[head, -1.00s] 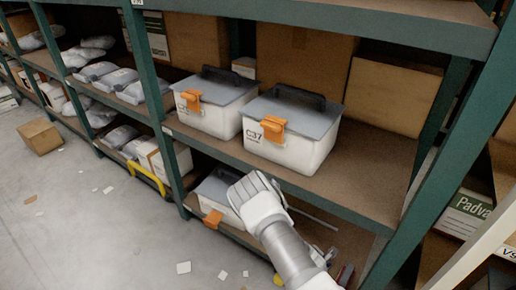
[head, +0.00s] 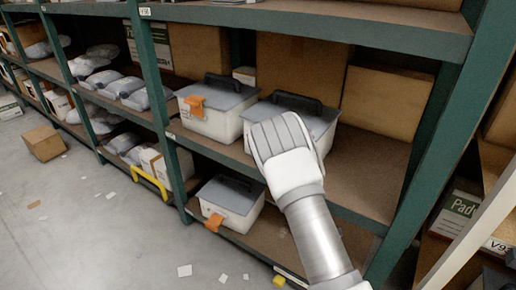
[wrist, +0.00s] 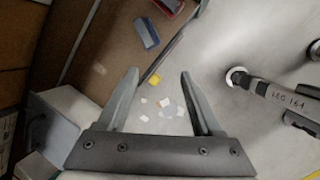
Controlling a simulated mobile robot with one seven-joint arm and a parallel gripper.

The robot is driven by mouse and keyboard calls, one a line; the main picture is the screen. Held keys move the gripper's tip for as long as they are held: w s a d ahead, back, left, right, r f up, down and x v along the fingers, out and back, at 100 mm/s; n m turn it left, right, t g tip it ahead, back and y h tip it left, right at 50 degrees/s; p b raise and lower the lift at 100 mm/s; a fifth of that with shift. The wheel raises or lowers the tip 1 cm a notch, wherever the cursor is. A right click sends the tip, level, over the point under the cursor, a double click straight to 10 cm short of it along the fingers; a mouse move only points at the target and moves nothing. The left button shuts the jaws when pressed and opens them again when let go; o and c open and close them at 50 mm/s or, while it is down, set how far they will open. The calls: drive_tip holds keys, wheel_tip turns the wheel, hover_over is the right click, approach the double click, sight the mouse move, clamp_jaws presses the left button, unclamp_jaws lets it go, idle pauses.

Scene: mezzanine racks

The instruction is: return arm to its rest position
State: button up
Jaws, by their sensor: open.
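My arm reaches up from the bottom right of the head view, and my gripper (head: 285,148) is in front of the right-hand lidded box on the middle shelf. Its fingertips are hidden there by the wrist. In the wrist view both fingers of my gripper (wrist: 159,75) are spread apart with nothing between them. Loose scraps and floor show past the fingers.
White boxes with grey lids stand on the middle shelf, left (head: 214,110) and right (head: 322,128). Another lidded box (head: 232,203) with an orange latch sits on the lower shelf. A green upright (head: 160,90) stands left of them. The floor (head: 90,230) at left is mostly open.

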drive_tip(key=s+a+r+m+t+y, duration=0.2)
drive_tip(key=r+m, duration=0.7)
drive_tip(key=r, duration=1.8)
drive_tip(key=s+a+r+m+t+y, duration=0.15)
drive_tip(key=s+r+m, duration=0.75)
drive_tip(key=s+r, duration=1.05)
wheel_tip(320, 180, up, 21)
drive_tip(key=p, duration=2.3)
drive_tip(key=shift+s+a, duration=0.3)
drive_tip(key=shift+s, duration=0.1)
drive_tip(key=shift+f+g+h, duration=0.1)
drive_tip(key=shift+g+h, duration=0.15)
